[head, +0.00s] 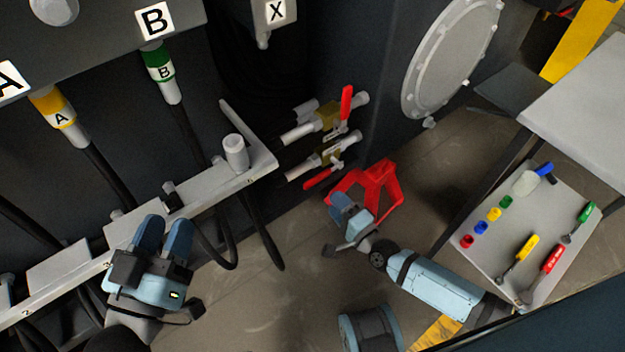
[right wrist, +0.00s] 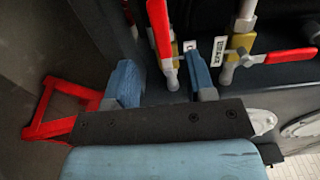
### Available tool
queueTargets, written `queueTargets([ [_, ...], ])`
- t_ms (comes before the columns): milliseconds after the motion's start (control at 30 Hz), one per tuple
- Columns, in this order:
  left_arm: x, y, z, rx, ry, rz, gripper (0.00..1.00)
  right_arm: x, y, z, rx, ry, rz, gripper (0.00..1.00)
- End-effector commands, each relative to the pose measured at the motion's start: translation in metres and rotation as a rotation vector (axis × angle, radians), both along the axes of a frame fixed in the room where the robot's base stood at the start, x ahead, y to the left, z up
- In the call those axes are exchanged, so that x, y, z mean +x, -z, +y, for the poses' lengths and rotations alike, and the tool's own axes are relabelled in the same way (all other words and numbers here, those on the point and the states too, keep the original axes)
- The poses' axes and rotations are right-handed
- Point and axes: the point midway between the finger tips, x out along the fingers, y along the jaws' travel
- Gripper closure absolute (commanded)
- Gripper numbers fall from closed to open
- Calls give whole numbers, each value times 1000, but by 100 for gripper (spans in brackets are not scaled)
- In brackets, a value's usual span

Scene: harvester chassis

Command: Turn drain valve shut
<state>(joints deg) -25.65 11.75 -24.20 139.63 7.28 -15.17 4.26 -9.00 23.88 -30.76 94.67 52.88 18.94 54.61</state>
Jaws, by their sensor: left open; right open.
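Two pipe valves with red lever handles stick out of the dark chassis wall. The upper valve (head: 329,117) has its red handle (head: 346,104) pointing up, across its pipe. The lower valve (head: 327,157) has its red handle (head: 319,179) lying roughly along its pipe. In the right wrist view one handle (right wrist: 159,32) runs along its pipe and another (right wrist: 290,56) lies across. Small labels are unreadable, so I cannot tell which is the drain. My right gripper (head: 346,207) is open and empty, below the lower valve. My left gripper (head: 166,234) is open and empty, far left.
A red stand (head: 384,192) is on the floor close behind my right gripper. A tray (head: 500,250) with coloured caps and tools is at right. A round cover (head: 450,55) is on the wall.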

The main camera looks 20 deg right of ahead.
Motion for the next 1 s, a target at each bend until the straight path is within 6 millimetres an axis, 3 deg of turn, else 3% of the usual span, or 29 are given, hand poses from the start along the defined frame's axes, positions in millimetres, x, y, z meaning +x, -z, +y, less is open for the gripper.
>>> queueTargets([
  [200, 1, 18, -1, 22, 14, 43, 57, 46, 2, 17, 1, 0, -3, 50],
  [400, 2, 28, -2, 39, 24, 73, 57, 76, 1, 27, -1, 1, -3, 50],
  [600, 2, 32, -3, 46, 30, 89, 57, 89, 0, 32, -1, 0, 0, 50],
  [867, 2, 32, -3, 48, 31, 92, 57, 90, 0, 33, -2, -1, -1, 50],
  [900, 2, 32, -3, 48, 31, 92, 57, 90, 0, 33, -2, -1, -1, 52],
  [1000, 2, 32, -3, 48, 31, 92, 57, 90, 0, 33, -2, -1, -1, 75],
])
